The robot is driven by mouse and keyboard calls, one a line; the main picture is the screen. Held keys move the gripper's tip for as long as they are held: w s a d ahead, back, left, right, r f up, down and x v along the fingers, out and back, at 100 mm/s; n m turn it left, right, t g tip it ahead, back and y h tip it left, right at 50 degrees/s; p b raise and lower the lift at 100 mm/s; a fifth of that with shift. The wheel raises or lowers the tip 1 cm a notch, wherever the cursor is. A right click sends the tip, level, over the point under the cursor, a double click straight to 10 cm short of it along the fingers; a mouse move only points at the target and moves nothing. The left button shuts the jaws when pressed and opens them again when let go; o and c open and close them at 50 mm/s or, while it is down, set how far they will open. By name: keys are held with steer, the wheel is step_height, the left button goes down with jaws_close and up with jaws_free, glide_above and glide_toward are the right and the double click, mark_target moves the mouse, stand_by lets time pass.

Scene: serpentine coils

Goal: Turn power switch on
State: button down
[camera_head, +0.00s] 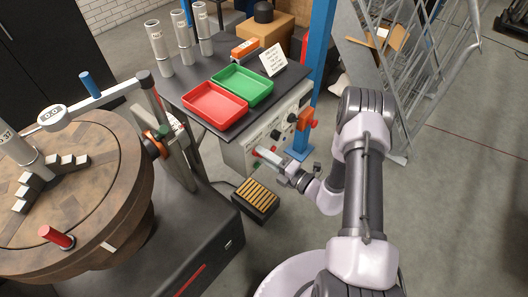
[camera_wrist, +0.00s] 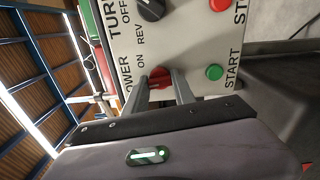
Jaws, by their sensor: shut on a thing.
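The power switch (camera_wrist: 160,74) is a red rotary knob on the grey control panel (camera_wrist: 190,45), beside the lettering "POWER" and "ON" in the wrist view. My gripper (camera_wrist: 162,85) has its two fingers on either side of this knob and is shut on it. The fingers partly cover the knob, so its exact turn position is hard to read. In the head view my gripper (camera_head: 262,154) reaches the lower left of the panel front (camera_head: 274,131); the switch is not clear there.
A black knob (camera_wrist: 152,8), a green start button (camera_wrist: 214,72) and a red stop button (camera_wrist: 222,5) sit close by on the panel. Red (camera_head: 215,105) and green (camera_head: 242,85) trays stand on the bench above.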

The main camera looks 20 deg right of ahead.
steer(key=shift+m+p, duration=1.35)
steer(key=shift+m, duration=3.75)
steer(key=c, duration=1)
jaws_free()
steer(key=shift+c, duration=0.2)
steer(key=p+v, duration=0.3)
steer(key=v, duration=1.4)
steer(key=shift+s, duration=0.2)
